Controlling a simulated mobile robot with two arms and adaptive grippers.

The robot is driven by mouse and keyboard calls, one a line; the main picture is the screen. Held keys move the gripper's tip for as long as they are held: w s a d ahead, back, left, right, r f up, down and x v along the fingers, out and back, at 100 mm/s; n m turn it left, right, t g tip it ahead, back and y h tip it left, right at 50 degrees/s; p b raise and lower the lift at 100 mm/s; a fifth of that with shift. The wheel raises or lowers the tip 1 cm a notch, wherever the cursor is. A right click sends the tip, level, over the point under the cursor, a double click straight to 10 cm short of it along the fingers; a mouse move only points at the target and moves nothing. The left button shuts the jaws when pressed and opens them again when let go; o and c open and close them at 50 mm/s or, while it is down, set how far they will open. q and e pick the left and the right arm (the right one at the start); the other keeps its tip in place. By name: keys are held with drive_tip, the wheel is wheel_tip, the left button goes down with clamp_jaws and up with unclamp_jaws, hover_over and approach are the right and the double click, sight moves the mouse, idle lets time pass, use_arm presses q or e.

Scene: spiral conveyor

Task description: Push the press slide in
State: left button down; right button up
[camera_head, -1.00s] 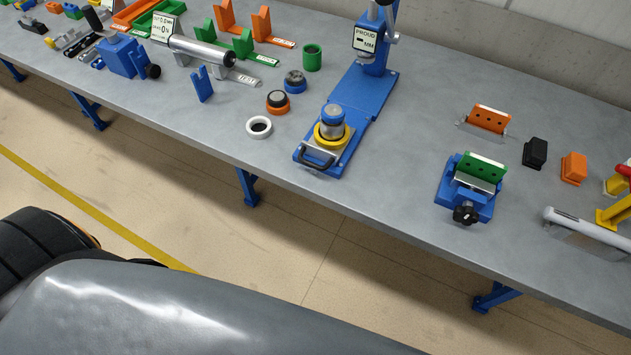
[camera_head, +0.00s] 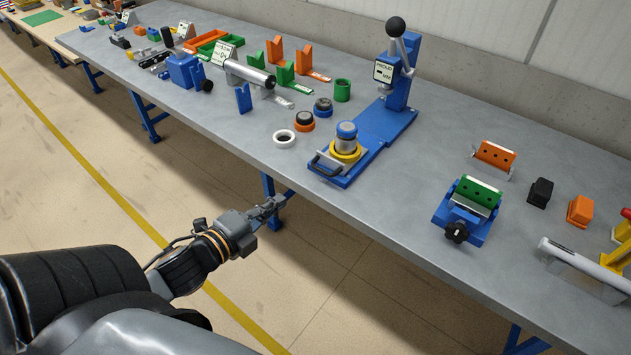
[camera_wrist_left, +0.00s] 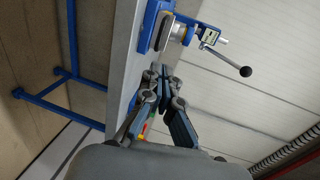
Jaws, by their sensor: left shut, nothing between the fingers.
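The blue press (camera_head: 402,75) stands on the bench, with a black-knobbed lever and a sign at its top. Its slide (camera_head: 328,171), a plate with a dark front handle, sits at the front end of the blue base, out from under the press head. A yellow ring with a metal and blue cylinder (camera_head: 347,138) stands upright on the slide. My left gripper (camera_head: 277,203) is shut and empty, in front of the bench edge and apart from the slide. In the left wrist view my left gripper (camera_wrist_left: 160,72) points toward the bench, and the press (camera_wrist_left: 207,36) shows beyond it. My right gripper is not in view.
A white ring (camera_head: 284,139), an orange ring (camera_head: 304,121) and a green cylinder (camera_head: 342,90) lie left of the press. A blue fixture with a green block (camera_head: 478,193) stands right. The bench (camera_head: 390,190) is bare between fixture and slide.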

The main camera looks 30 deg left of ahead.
sight(320, 172)
use_arm(q)
drive_tip(key=p+x, duration=0.2)
drive_tip(key=x, duration=1)
drive_tip(key=shift+w+a, duration=0.1)
drive_tip(key=shift+w, duration=0.05)
drive_tip(key=shift+w+f+p, duration=0.25)
drive_tip(key=shift+w+p, duration=0.05)
drive_tip(key=shift+w, duration=0.15)
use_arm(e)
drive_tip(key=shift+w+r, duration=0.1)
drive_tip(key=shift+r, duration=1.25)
